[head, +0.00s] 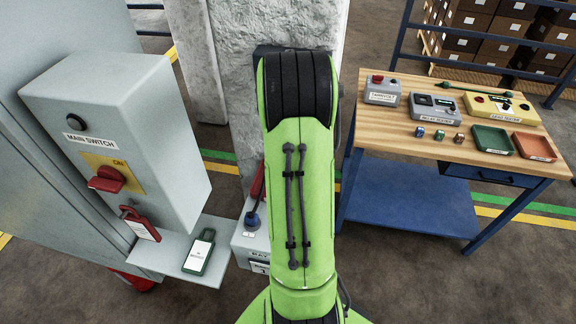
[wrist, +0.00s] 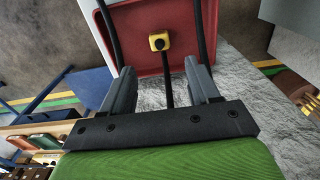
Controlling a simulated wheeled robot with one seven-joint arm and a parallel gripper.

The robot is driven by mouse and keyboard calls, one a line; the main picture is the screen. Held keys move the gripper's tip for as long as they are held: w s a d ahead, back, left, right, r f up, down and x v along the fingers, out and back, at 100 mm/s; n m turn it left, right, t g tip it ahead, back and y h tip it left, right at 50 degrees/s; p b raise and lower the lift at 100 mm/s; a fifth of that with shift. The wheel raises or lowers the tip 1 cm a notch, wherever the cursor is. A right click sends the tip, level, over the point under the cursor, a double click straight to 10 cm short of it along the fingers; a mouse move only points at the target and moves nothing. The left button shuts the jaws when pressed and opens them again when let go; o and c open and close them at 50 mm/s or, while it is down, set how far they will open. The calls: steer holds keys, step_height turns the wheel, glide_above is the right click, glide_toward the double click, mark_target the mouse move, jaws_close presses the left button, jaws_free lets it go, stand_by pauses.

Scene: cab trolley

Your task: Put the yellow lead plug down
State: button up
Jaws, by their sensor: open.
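The yellow lead plug (wrist: 159,41) shows in the wrist view, lying against a red recessed surface (wrist: 128,22) with a pale rim. A dark cable runs from it back between my fingers. My gripper (wrist: 160,68) is open, with its two grey fingers apart on either side of the cable. The plug is just beyond the fingertips, and neither finger appears to touch it. In the head view my green arm hides the gripper and the plug.
A grey main switch box (head: 121,140) and a small ledge with a green padlock tag (head: 199,252) stand on the left. A concrete pillar (head: 222,80) is behind my arm. A wooden workbench (head: 395,125) with boxes and trays stands on the right.

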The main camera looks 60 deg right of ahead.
steer(key=w+a+r+n+t+h, duration=0.1)
steer(key=a+r+n, duration=0.2)
steer(key=a+r, duration=0.4)
steer(key=w+a+r+n+t, duration=0.15)
steer(key=a+r, duration=0.25)
steer(key=a, duration=0.5)
steer(key=s+a+n+t+y, duration=0.1)
steer(key=s+a+n+t, duration=0.2)
steer(key=s+a+n, duration=0.6)
steer(key=s+a+r+b, duration=0.1)
steer(key=s+a, duration=0.1)
steer(key=a, duration=0.4)
steer(key=shift+s+a, duration=0.3)
steer(key=shift+s, duration=0.1)
